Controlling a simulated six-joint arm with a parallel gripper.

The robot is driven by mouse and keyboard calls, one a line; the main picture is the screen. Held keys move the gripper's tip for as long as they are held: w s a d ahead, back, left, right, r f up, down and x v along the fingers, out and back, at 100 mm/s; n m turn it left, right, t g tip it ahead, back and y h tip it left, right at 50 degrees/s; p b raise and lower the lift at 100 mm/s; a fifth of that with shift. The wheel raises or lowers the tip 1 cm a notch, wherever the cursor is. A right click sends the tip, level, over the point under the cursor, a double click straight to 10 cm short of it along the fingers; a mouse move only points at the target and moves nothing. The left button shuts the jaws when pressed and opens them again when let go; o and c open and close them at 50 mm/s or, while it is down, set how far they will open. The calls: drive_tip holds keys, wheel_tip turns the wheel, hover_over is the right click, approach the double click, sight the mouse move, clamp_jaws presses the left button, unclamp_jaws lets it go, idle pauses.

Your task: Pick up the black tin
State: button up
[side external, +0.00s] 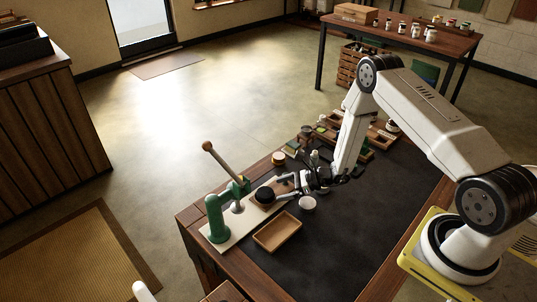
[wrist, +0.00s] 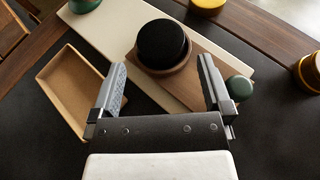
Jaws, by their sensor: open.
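The black tin (wrist: 162,42) is a low, round, dark piece. It sits upright in a round wooden holder (wrist: 163,72) on a brown wooden strip over a cream board. In the side view the black tin (side external: 265,194) is beside the green press. My gripper (wrist: 161,72) is open and empty. In the wrist view its two fingers point toward the tin, one to the lower left and one to the lower right, with a gap between them and the tin. In the side view my gripper (side external: 283,184) is just right of the tin. The tin's underside is hidden in the holder.
A green lever press (side external: 214,218) stands on the cream board (side external: 232,232). An empty wooden tray (wrist: 68,88) lies left of my gripper. A green knob (wrist: 238,88) is close to the right finger. A white cup (side external: 308,204) stands nearby.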

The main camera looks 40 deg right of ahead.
sight(266, 192)
drive_tip(key=shift+x, duration=2.6)
drive_tip(key=shift+r, duration=0.1)
drive_tip(key=c, duration=1.1)
drive_tip(key=shift+r, duration=0.15)
drive_tip(key=shift+r, duration=0.8)
drive_tip(key=s+r, duration=0.3)
drive_tip(key=s, duration=0.1)
drive_tip(key=s+r, duration=0.4)
drive_tip(key=s, duration=0.1)
drive_tip(key=s+r, duration=0.4)
drive_tip(key=s, duration=0.1)
drive_tip(key=shift+a, duration=0.15)
